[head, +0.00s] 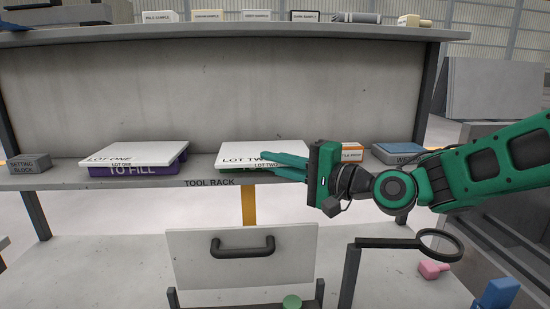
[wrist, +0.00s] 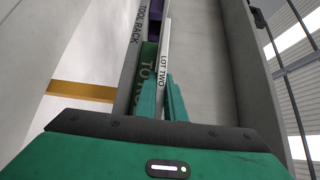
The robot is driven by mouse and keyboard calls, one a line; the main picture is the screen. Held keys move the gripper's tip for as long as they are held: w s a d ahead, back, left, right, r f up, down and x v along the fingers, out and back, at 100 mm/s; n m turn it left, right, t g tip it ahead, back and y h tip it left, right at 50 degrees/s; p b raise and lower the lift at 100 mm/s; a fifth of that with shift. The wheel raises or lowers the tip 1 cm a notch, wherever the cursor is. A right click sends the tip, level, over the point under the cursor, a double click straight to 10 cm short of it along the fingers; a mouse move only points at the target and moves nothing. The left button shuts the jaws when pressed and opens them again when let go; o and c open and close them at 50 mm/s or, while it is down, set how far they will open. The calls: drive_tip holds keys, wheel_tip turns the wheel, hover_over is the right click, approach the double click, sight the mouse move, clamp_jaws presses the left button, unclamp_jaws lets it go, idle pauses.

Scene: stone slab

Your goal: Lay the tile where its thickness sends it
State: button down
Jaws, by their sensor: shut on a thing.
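My gripper (head: 290,165) is shut on the near right part of the white lid marked LOT TWO (head: 245,150). In the wrist view the fingers (wrist: 163,100) lie on either side of the lid (wrist: 166,50). The lid rests on or just above a green tray (wrist: 149,66) on the shelf; I cannot tell if they touch. To the left, a white lid marked LOT ONE (head: 130,153) sits on a purple tray marked TO FILL (head: 132,170). The trays' insides are covered. I cannot make out a loose tile.
A grey setting block (head: 29,163) stands at the shelf's left end. An orange-and-white box (head: 352,152) and a blue-topped box (head: 399,152) stand right of the trays. Below are a handled white panel (head: 240,268) and a ring on a post (head: 440,232). Small sample boxes (head: 207,16) line the upper shelf.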

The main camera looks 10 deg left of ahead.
drive_tip(key=c, duration=1.8)
unclamp_jaws()
drive_tip(key=shift+o, duration=0.2)
